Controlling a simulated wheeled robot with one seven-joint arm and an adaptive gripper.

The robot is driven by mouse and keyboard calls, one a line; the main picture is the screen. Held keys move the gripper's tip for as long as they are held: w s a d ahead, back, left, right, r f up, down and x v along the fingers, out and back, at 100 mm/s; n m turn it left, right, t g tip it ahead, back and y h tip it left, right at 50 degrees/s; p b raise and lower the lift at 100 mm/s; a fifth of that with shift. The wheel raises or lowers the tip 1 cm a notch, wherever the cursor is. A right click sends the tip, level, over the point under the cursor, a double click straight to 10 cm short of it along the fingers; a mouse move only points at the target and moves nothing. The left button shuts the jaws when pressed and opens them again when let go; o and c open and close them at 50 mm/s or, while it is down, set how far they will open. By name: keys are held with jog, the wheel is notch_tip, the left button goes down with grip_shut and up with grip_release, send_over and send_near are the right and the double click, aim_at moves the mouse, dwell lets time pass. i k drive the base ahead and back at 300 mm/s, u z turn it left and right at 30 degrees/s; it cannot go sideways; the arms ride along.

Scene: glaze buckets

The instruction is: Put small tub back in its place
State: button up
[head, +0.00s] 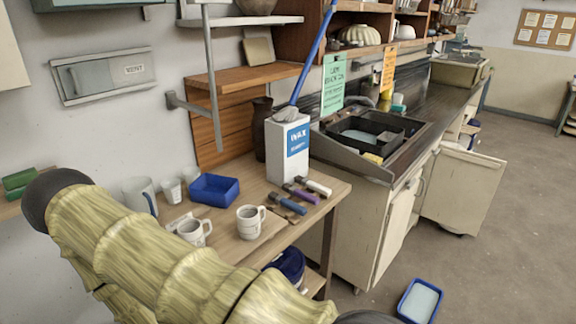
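A small blue tub (420,301) with a pale inside shows at the bottom right, cut slightly by the frame's lower edge. It appears over the grey floor; I cannot tell whether it rests there or is held. Another blue tub (214,188), open and rectangular, sits on the wooden table among cups. My arm, in a yellow-green sleeve, crosses the lower left and runs out of the bottom edge. A dark rounded part of it shows at the bottom, left of the pale-inside tub. My gripper's fingers are out of view.
The wooden table (330,187) holds mugs (251,219), a white box (288,150) and several handled tools (290,204). A dark blue bucket (289,262) is below. A cabinet door (462,188) hangs open beyond the sink (372,135). Floor (500,240) on the right is clear.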

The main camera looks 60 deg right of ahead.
aim_at(218, 191)
jog(key=z, duration=1.6)
